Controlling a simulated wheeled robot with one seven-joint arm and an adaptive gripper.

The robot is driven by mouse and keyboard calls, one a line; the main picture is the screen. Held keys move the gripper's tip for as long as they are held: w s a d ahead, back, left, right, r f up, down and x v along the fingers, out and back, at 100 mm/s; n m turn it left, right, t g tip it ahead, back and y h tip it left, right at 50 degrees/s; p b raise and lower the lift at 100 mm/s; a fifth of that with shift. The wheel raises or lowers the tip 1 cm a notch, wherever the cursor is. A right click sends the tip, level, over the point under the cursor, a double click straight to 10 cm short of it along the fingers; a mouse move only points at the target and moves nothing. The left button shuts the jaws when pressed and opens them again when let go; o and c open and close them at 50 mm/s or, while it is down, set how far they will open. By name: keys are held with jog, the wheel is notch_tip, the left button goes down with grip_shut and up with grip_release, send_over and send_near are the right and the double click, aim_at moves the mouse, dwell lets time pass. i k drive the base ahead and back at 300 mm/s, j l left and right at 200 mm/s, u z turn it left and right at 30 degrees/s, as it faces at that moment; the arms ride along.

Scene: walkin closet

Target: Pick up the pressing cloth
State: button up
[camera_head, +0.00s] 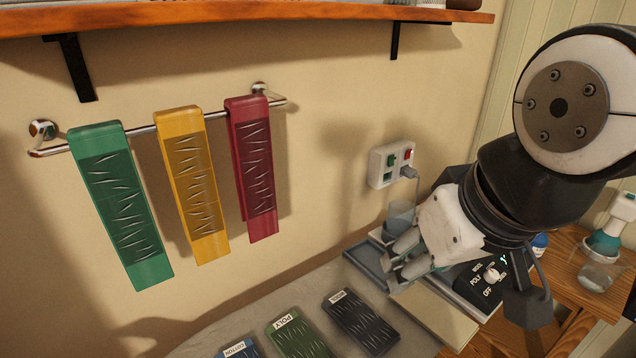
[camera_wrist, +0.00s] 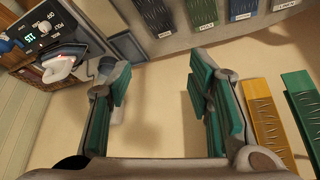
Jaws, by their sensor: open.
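Three long slit-patterned strips hang over a wall rail (camera_head: 150,130): green (camera_head: 120,205), yellow (camera_head: 192,185) and red (camera_head: 252,170). I cannot tell which, if any, is the pressing cloth. The yellow strip (camera_wrist: 268,122) and green strip (camera_wrist: 304,105) also show at the right of the wrist view; the red one does not clearly show there. My gripper (camera_head: 398,262) is open and empty, right of the strips and above the worktop. In the wrist view, bare wall lies between its green-padded fingers (camera_wrist: 157,75).
Labelled swatches lie on the grey board (camera_head: 270,300), including a green one (camera_head: 298,338) and a dark one (camera_head: 362,322). A dial unit (camera_head: 483,280) and a cup (camera_head: 400,215) are close to my gripper. A socket (camera_head: 390,163) is on the wall. A wooden shelf (camera_head: 250,12) overhangs the rail.

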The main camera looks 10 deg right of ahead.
aim_at(454, 329)
jog(key=j+z, duration=0.75)
jog(key=k+j+z, duration=0.1)
jog(key=z, duration=0.3)
jog(key=j, duration=0.1)
